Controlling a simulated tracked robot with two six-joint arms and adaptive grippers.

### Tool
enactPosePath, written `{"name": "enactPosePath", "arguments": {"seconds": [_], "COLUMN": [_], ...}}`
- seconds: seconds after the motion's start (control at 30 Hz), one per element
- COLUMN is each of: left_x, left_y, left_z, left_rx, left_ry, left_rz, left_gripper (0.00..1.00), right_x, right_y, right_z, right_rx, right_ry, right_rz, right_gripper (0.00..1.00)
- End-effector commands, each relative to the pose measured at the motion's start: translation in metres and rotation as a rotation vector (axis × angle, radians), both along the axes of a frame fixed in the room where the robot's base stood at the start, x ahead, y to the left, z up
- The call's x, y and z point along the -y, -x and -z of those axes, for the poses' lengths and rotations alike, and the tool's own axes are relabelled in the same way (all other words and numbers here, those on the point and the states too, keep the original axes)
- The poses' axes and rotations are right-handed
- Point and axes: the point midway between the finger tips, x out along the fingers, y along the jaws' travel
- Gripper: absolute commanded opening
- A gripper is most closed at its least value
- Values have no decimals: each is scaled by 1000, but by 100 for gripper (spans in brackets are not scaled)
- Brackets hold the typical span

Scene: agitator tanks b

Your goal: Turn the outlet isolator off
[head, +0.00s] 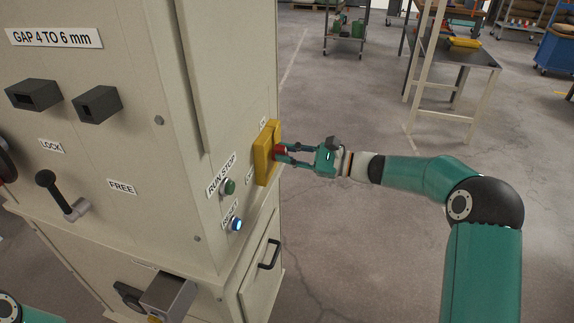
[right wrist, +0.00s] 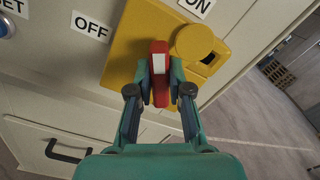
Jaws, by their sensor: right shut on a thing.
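The outlet isolator is a yellow switch plate (head: 265,155) with a red handle (head: 280,152) on the narrow right face of the beige cabinet. My right gripper (head: 283,153) reaches it from the right and is shut on the red handle. In the right wrist view the red handle (right wrist: 160,75) shows a white mark and stands between my two fingers. An OFF label (right wrist: 90,27) is left of the yellow plate (right wrist: 135,45), and an ON label (right wrist: 196,6) is above it. The handle's top end points between the two labels. My left gripper is not in view.
A green button (head: 229,187) and a lit blue button (head: 236,224) sit left of the switch. A black drawer handle (head: 269,254) is below. A lever (head: 60,195) is on the front face. The floor right of the cabinet is open; a workbench (head: 465,55) stands behind.

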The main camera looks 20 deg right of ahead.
Motion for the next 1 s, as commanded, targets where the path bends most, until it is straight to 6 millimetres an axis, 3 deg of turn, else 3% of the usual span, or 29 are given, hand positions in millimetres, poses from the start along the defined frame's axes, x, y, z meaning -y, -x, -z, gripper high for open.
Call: {"name": "enactPosePath", "arguments": {"seconds": [0.03,0.6,1.0], "left_x": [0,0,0], "left_y": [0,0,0], "left_z": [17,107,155], "left_rx": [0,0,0], "left_ry": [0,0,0], "left_rz": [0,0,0], "left_gripper": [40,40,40], "right_x": [0,-3,-4], "right_y": [-1,4,5], "right_z": [5,12,14], "right_rx": [46,493,756], "right_ry": [25,329,509], "right_rz": [4,5,4], "right_gripper": [0,0,0]}}
